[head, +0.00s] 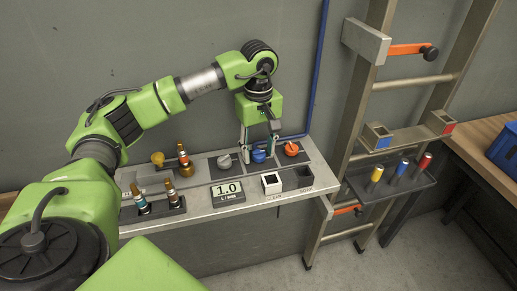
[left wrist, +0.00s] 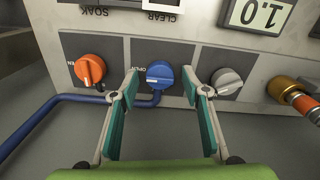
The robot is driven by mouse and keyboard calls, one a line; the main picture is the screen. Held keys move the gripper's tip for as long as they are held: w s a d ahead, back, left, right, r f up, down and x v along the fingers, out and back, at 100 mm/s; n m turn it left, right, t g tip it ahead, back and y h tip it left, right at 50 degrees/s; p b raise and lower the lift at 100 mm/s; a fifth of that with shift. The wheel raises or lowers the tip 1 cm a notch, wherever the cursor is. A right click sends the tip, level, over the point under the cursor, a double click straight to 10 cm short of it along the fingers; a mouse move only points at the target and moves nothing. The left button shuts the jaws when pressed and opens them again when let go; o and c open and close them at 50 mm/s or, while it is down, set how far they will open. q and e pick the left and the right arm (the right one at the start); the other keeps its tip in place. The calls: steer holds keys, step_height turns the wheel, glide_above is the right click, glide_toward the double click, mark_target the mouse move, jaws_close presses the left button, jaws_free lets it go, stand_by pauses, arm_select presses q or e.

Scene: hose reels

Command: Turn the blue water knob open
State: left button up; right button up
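The blue water knob (head: 259,156) sits on the grey panel in the middle of a row of three knobs. In the left wrist view the blue knob (left wrist: 159,74) lies between and just beyond the fingertips of my left gripper, with its ridge across it. My left gripper (head: 258,146) points down over the knob. It also shows in the left wrist view (left wrist: 163,85), open, with one finger on each side and no clear contact. My right gripper is not in view.
An orange knob (left wrist: 89,69) and a grey knob (left wrist: 227,81) flank the blue one closely. A blue pipe (head: 318,70) runs down the wall to the panel. A display (head: 228,192) reads 1.0. Brass fittings (head: 184,160) stand at the left; a ladder (head: 365,100) stands at the right.

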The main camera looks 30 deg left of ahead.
mark_target(258, 151)
arm_select(q)
steer(key=shift+r, duration=0.2)
step_height(258, 151, up, 12)
steer(key=shift+f, duration=0.2)
stand_by(0.7)
